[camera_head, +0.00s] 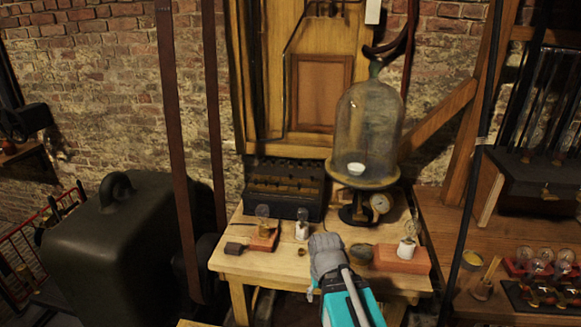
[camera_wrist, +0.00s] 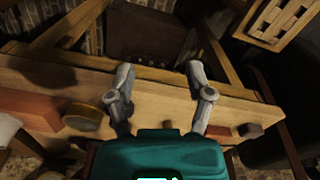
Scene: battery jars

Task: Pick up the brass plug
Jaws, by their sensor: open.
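My gripper (camera_head: 325,243) reaches over the light wooden table (camera_head: 228,262). In the wrist view my gripper (camera_wrist: 160,76) has its two grey fingers spread wide, with nothing held between them. A small brownish piece (camera_wrist: 168,124) shows low between the fingers, on the table edge; it may be the brass plug, but it is too small to be sure. My gripper hides that spot in the head view. A squat round brown thing (camera_head: 361,252) sits just right of my gripper; it also shows in the wrist view (camera_wrist: 83,117).
A glass bell jar (camera_head: 366,125) with a gauge stands behind. A red brick (camera_head: 390,260) with a bulb is at right. A smaller brick (camera_head: 264,240) with a bulb, a white-based bulb (camera_head: 302,228) and a dark block (camera_head: 236,248) are at left. A dark box (camera_head: 285,190) stands at the back.

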